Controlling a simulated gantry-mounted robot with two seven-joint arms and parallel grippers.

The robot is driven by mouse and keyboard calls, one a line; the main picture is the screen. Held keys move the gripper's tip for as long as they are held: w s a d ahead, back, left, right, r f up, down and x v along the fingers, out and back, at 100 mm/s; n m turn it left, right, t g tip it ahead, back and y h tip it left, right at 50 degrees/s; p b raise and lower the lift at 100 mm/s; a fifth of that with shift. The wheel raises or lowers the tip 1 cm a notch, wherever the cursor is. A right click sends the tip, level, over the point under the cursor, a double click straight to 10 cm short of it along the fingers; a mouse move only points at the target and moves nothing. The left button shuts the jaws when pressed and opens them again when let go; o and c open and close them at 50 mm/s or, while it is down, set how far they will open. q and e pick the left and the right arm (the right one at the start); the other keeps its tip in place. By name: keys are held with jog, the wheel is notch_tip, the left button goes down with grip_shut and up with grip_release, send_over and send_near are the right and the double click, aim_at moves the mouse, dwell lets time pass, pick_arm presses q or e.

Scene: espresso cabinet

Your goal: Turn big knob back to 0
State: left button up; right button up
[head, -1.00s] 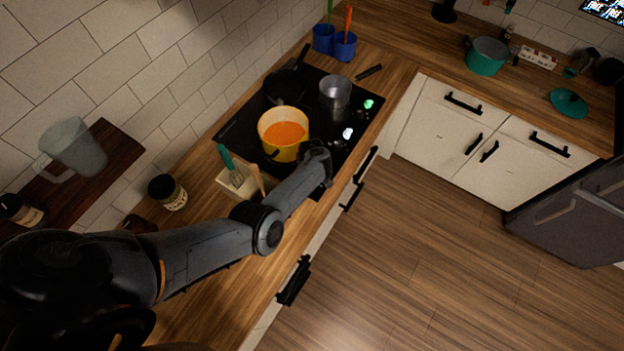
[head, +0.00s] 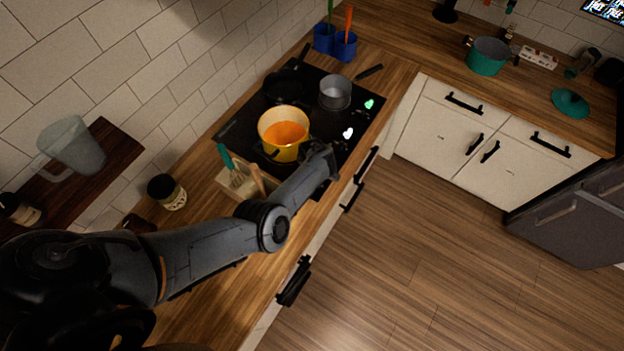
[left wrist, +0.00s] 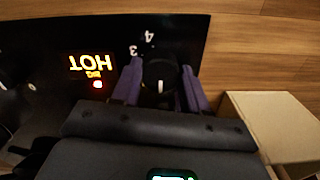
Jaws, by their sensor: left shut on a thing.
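The big knob (left wrist: 160,76) is a dark round knob with a white pointer line, on the black cooktop in the left wrist view. The digits 3 and 4 show beside it, and a lit HOT sign (left wrist: 90,63) with a small red light glows to its left. My left gripper (left wrist: 160,85) is shut on the knob, one purple finger on each side. In the head view my left gripper (head: 322,160) is at the cooktop's near edge, and my arm hides the knob. The right gripper does not show.
A yellow pot (head: 283,134) with orange contents stands on the cooktop (head: 238,128) close to my gripper. A grey saucepan (head: 335,93) and a dark pan (head: 285,85) stand behind. A utensil box (head: 238,183) stands on the counter by my forearm.

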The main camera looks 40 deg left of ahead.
pick_arm(q)
jog(key=o, duration=1.1)
jog(key=shift+c, duration=0.2)
jog(key=shift+r, duration=0.6)
notch_tip(320, 180, up, 8)
jog(key=p, duration=0.3)
jog(key=shift+r, duration=0.8)
